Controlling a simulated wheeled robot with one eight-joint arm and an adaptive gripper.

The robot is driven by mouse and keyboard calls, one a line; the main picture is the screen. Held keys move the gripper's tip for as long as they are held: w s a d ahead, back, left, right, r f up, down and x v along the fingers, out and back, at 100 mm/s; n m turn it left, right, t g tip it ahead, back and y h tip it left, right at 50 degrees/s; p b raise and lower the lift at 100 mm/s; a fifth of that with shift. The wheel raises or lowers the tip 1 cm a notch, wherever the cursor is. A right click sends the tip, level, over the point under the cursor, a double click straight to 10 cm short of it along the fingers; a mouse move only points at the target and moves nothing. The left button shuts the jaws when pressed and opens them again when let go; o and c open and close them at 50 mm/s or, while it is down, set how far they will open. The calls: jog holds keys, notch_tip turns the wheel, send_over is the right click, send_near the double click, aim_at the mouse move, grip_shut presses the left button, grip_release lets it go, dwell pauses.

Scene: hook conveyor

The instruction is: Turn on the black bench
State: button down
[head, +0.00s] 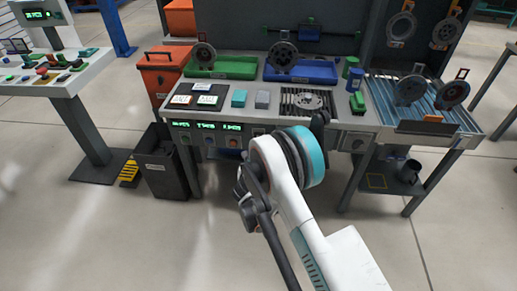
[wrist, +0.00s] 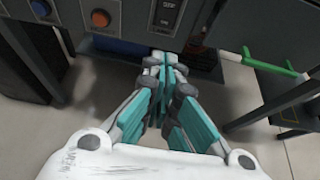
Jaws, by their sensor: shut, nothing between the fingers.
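The black bench (head: 185,115) stands in the middle of the head view, with green-lit displays (head: 207,126) along its front. In the wrist view its dark front panel has a blue button (wrist: 40,8), an orange button (wrist: 100,18) and a dark switch plate (wrist: 166,14) with a white label. My gripper (wrist: 165,58) is shut and empty, with teal fingers. Its tips are just below the switch plate in the picture; I cannot tell whether they touch the panel. In the head view my arm hides the gripper and part of the bench front.
Green (head: 220,68) and blue (head: 300,72) trays, wheels and small blocks sit on the bench. A black bin (head: 165,165) and an orange bin (head: 160,75) stand at its left. A control desk (head: 45,75) is further left. The floor in front is clear.

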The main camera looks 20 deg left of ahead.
jog(key=r+b+x, duration=0.1)
jog(key=b+x, duration=0.4)
jog(key=x, duration=0.8)
jog(key=shift+w, duration=0.6)
jog(key=shift+s+a+f, duration=0.1)
jog(key=shift+a, duration=0.05)
